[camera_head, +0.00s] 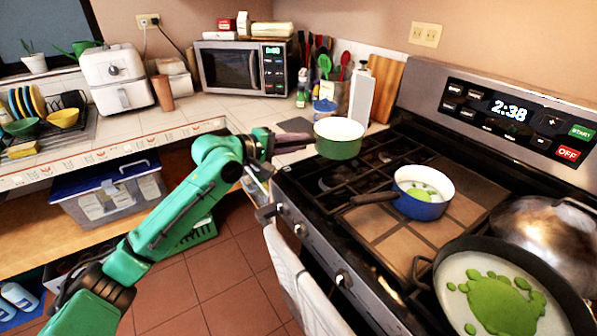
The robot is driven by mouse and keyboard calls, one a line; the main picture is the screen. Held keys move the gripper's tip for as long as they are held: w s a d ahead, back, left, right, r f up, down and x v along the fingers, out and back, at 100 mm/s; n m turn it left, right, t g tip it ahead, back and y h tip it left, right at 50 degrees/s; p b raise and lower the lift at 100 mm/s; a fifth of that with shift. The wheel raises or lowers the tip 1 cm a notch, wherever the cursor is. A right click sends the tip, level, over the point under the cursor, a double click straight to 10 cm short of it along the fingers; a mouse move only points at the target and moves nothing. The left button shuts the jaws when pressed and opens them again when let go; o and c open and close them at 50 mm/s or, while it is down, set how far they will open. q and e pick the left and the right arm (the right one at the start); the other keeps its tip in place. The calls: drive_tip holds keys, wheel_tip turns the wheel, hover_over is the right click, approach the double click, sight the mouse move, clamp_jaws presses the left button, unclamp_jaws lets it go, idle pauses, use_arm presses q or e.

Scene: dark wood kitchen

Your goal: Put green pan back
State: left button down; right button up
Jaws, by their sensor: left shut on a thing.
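The green pan (338,149) has a pale inside and is upright at the far-left corner of the stove, seen against the burner grates. My left gripper (300,143) reaches in from the left and is shut on the pan's handle side; the handle is mostly hidden by the fingers. Whether the pan's base touches the grate is unclear. My right gripper is not in view.
A blue pan (420,205) with green contents sits mid-stove (385,235), its dark handle pointing left. A large dark pan (450,310) and a metal lidded pot (545,235) stand at right. A utensil holder (335,97) and a white bottle (361,97) stand behind the green pan.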

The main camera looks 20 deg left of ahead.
use_arm(q)
wheel_tip(320, 180, down, 9)
drive_tip(key=shift+w+d, duration=0.1)
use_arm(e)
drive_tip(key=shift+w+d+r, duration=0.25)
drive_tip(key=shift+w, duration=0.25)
use_arm(q)
drive_tip(key=shift+f, duration=0.3)
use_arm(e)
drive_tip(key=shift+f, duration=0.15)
use_arm(q)
drive_tip(key=c, duration=0.8)
unclamp_jaws()
drive_tip(key=shift+f, duration=0.15)
drive_tip(key=shift+r, duration=0.6)
drive_tip(key=b+v, duration=0.2)
drive_tip(key=v, duration=1)
drive_tip(key=shift+f, duration=0.25)
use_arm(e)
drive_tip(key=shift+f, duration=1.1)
